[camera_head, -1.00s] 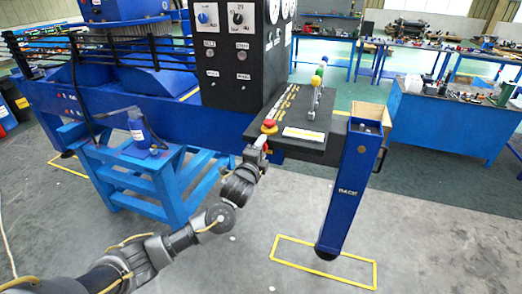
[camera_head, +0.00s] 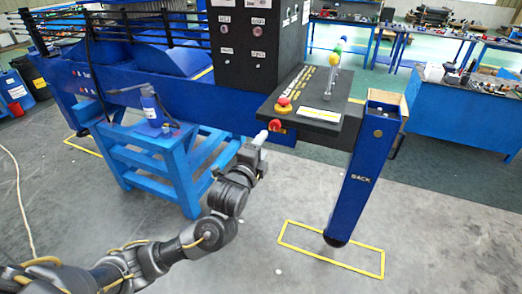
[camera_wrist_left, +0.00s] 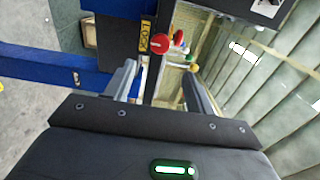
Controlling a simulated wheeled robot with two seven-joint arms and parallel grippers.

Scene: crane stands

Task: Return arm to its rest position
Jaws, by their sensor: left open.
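My left arm comes in from the lower left of the head view. Its gripper (camera_head: 262,138) is just in front of the near left corner of the black control panel (camera_head: 345,108). A red knob (camera_head: 275,125) is on the panel's front edge, just past the fingertips. A red mushroom button (camera_head: 283,103) with a yellow base sits above it. In the left wrist view the gripper (camera_wrist_left: 162,86) is open and empty. The red knob (camera_wrist_left: 157,43) shows beyond the fingers beside a yellow LOCK label (camera_wrist_left: 145,36). My right gripper is out of view.
Coloured levers (camera_head: 334,62) stand on the panel. A blue post (camera_head: 355,185) supports its right side above a yellow floor outline (camera_head: 300,250). The grey floor between stand and post is clear.

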